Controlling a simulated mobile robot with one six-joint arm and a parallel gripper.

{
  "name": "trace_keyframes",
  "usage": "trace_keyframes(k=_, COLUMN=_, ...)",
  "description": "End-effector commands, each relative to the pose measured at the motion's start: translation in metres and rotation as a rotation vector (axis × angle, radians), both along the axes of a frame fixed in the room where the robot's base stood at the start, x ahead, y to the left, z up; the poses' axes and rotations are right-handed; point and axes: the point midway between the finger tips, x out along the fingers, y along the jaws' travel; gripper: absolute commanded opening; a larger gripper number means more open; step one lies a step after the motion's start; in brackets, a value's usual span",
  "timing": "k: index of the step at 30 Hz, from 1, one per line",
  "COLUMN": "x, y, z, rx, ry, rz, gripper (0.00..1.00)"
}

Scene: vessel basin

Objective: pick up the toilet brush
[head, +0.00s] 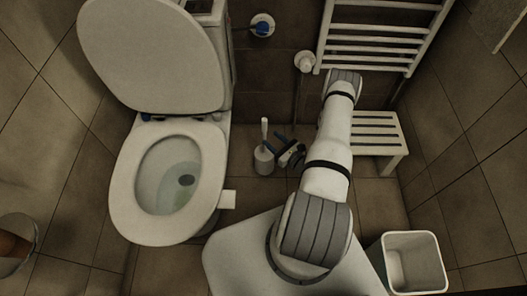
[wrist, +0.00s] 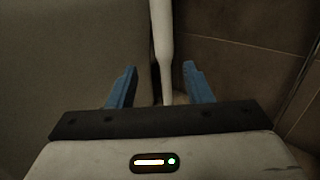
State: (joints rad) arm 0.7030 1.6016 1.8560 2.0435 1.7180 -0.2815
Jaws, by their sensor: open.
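The toilet brush (head: 264,131) stands upright in its white holder (head: 264,160) on the floor, just right of the toilet. Its white handle sticks up out of the holder. My gripper (head: 279,147) is close beside it on the right, with its fingers pointing toward the brush. In the wrist view, my gripper (wrist: 155,85) is open with its two blue fingers apart. The white handle (wrist: 163,45) shows between the fingers, nearer the right one. I cannot tell whether it touches a finger. The lower end of the handle is hidden behind the gripper body.
The toilet (head: 125,190) with its raised lid (head: 155,55) stands on the left. A white slatted stool (head: 378,130) stands behind my arm at right, under a towel rail (head: 370,45). A white bin (head: 413,265) is at the lower right. Some tiled floor between is free.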

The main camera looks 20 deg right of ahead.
Motion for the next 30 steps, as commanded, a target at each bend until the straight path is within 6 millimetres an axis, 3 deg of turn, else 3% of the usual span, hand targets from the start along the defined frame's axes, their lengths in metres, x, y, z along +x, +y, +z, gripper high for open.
trace_keyframes(k=12, x=0.053, y=0.017, z=0.007, rx=-0.001, ry=-0.001, rz=0.011, gripper=0.46)
trace_keyframes(k=21, x=0.059, y=0.019, z=0.009, rx=0.0, ry=-0.001, rz=0.009, gripper=0.46)
trace_keyframes(k=30, x=0.059, y=0.019, z=0.009, rx=0.0, ry=-0.001, rz=0.01, gripper=0.22)
